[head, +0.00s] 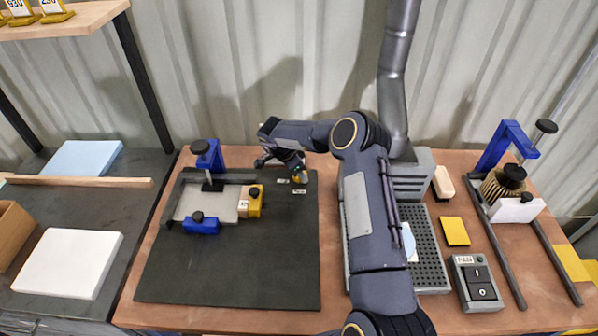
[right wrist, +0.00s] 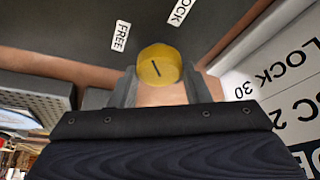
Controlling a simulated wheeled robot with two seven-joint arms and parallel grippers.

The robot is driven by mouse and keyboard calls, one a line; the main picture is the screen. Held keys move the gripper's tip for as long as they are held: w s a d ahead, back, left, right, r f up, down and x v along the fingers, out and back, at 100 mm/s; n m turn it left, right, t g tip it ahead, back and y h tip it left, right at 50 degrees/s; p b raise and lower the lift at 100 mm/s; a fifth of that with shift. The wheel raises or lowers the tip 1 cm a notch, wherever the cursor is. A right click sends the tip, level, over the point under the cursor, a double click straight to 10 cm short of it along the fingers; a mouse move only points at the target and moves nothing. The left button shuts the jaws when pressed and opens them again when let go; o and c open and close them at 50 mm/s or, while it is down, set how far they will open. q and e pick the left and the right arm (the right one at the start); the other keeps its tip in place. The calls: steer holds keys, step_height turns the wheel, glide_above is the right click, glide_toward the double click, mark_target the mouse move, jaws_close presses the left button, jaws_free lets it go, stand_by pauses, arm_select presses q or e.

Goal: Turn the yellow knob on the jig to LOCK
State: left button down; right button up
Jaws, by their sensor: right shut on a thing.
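The yellow knob (right wrist: 160,64) is round, with a dark line across its face. In the right wrist view the line tilts slightly up and left, between the FREE label (right wrist: 120,36) and the LOCK label (right wrist: 181,10). I cannot tell which end is the pointer. My right gripper (right wrist: 159,86) is shut on the knob, one finger on each side. In the head view my right gripper (head: 297,176) is over the dark jig board (head: 240,265), near its back right corner, and covers part of the knob. My left gripper is not in view.
On the board's left are a blue clamp (head: 208,158), a grey plate (head: 212,203), a yellow block (head: 250,203) and a blue block (head: 202,226). The front of the board is clear.

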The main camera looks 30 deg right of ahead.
steer(key=m+g, duration=0.1)
steer(key=m, duration=0.3)
steer(key=shift+m+g+y, duration=0.3)
steer(key=shift+g, duration=0.1)
steer(key=shift+w+m+g+y, duration=0.1)
steer(key=shift+m+g+y, duration=0.35)
steer(key=shift+m, duration=1.35)
steer(key=o, duration=1)
steer(key=shift+w+r+b, duration=0.15)
steer(key=shift+r+b, duration=0.15)
steer(key=b+v, duration=0.1)
steer(key=v, duration=0.6)
